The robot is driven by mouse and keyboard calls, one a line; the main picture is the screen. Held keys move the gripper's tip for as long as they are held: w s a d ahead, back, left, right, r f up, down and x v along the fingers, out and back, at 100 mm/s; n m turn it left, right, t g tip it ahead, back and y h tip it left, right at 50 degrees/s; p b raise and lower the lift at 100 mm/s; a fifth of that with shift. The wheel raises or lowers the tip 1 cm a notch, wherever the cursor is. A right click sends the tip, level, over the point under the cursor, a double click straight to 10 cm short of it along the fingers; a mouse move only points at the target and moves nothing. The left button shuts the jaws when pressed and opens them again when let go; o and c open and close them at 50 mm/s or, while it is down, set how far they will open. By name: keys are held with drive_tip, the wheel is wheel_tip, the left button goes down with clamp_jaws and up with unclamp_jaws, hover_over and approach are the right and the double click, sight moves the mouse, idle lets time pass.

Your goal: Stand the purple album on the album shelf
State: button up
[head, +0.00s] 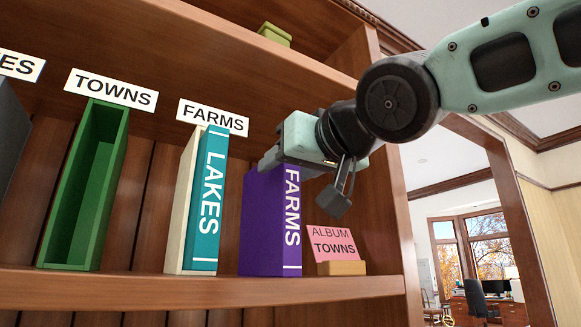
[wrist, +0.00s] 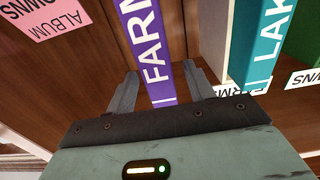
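The purple album (head: 270,230), marked FARMS on its spine, stands upright on the shelf board (head: 200,290), right of the cream holder. It also shows in the wrist view (wrist: 150,50). My gripper (head: 305,160) is at the album's upper part. In the wrist view its two fingers (wrist: 160,80) are spread, one on each side of the album, with gaps showing. In the head view one finger hangs right of the album; the other is hidden. The pink ALBUM TOWNS card (head: 335,243) stands on a small wooden block at the right.
A teal LAKES album (head: 208,200) stands in a cream holder (head: 184,205) under a FARMS sign (head: 213,117). An empty green holder (head: 60,225) is under a TOWNS sign (head: 111,88). A dark holder (head: 10,140) is cut off at left. The cabinet side (head: 388,200) bounds the right.

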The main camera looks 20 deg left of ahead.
drive_tip(key=shift+f, duration=0.15)
drive_tip(key=shift+s+d, duration=0.1)
drive_tip(key=b+v, duration=1.1)
drive_tip(key=v, duration=0.6)
drive_tip(key=w+a+f+g+h, duration=0.1)
drive_tip(key=w+f+g+h, duration=0.2)
drive_tip(key=f, duration=1.5)
drive_tip(key=w+a+f+g+h, duration=0.15)
drive_tip(key=f+h, duration=0.25)
drive_tip(key=f, duration=1.4)
drive_tip(key=s+d+f+g+h, duration=0.2)
drive_tip(key=d+f, duration=0.3)
drive_tip(key=f, duration=0.4)
drive_tip(key=s+d+f+m+g+h, duration=0.1)
drive_tip(key=s+d+f+g+h, duration=0.1)
drive_tip(key=s+d+f, duration=0.3)
drive_tip(key=s+d+f+m+g+h, duration=0.1)
drive_tip(key=d+f, duration=0.6)
drive_tip(key=f, duration=0.7)
drive_tip(key=shift+s+d+g+h, duration=0.2)
drive_tip(key=shift+s+g+h, duration=0.4)
drive_tip(key=shift+s+g, duration=0.55)
